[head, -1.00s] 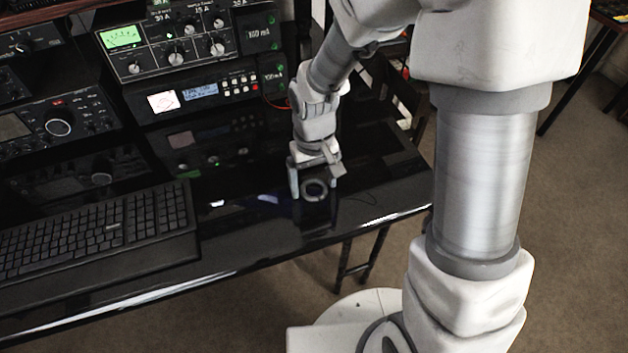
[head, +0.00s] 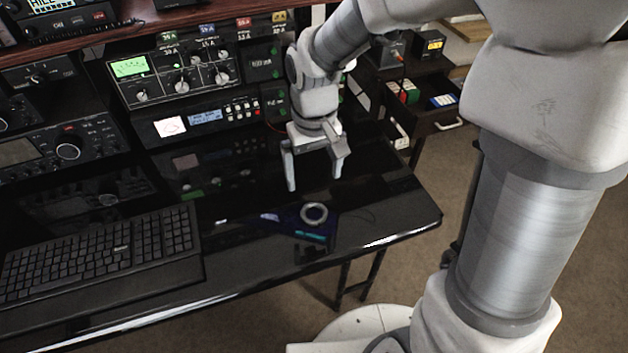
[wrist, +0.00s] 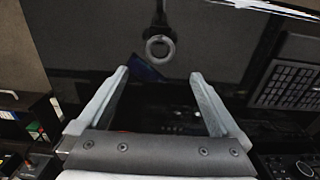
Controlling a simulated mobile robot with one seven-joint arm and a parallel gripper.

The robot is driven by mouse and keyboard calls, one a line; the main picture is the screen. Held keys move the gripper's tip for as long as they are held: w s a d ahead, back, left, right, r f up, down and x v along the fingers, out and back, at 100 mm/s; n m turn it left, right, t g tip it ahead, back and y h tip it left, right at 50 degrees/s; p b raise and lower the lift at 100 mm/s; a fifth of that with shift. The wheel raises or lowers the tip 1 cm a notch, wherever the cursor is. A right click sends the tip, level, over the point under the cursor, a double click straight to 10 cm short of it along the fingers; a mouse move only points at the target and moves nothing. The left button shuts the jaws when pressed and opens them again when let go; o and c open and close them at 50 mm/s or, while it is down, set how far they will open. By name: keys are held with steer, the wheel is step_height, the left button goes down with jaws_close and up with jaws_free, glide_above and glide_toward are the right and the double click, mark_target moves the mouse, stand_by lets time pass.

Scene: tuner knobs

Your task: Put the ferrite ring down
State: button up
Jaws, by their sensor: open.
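The ferrite ring (head: 314,213) is a grey ring lying on the glossy black desk (head: 365,205), near its front right part. In the wrist view the ring (wrist: 159,48) lies beyond my fingertips, with a dark strip or reflection running up from it. My gripper (head: 315,182) is open and empty, above and behind the ring in the head view and apart from it. In the wrist view the two fingers of my gripper (wrist: 159,76) stand wide apart with nothing between them.
A black keyboard (head: 100,250) lies on the desk at the left. A power supply with a green meter (head: 175,70) and other radio gear stand behind. An open drawer unit (head: 420,95) stands at the back right. The desk around the ring is mostly clear.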

steer(key=s+d+r+m+t, duration=0.2)
steer(key=s+d+r+t, duration=0.1)
steer(key=s+d+r, duration=0.4)
steer(key=s+d+r+m+t, duration=0.1)
steer(key=s+d+r+t, duration=0.3)
steer(key=r, duration=0.4)
step_height(320, 180, up, 4)
steer(key=w+a+n+g+p, duration=0.1)
steer(key=w+a+n+p, duration=0.1)
steer(key=w+n+p, duration=0.1)
steer(key=n+g+p, duration=0.6)
steer(key=n+p, duration=0.2)
steer(key=n, duration=1)
glide_above(314, 215)
step_height(314, 215, down, 13)
steer(key=f+b, duration=0.1)
steer(key=f, duration=0.3)
steer(key=f+b, duration=0.1)
steer(key=f, duration=0.2)
steer(key=f+b, duration=0.2)
steer(key=f, duration=0.2)
steer(key=shift+s+d+f, duration=0.1)
steer(key=shift+s+f, duration=0.15)
steer(key=shift+f, duration=0.1)
steer(key=shift+w+f+b, duration=0.15)
steer(key=shift+f+b, duration=0.35)
steer(key=shift+f, duration=0.95)
steer(key=shift+w+f+b, duration=0.1)
steer(key=shift+f+b, duration=0.4)
steer(key=shift+f, duration=0.95)
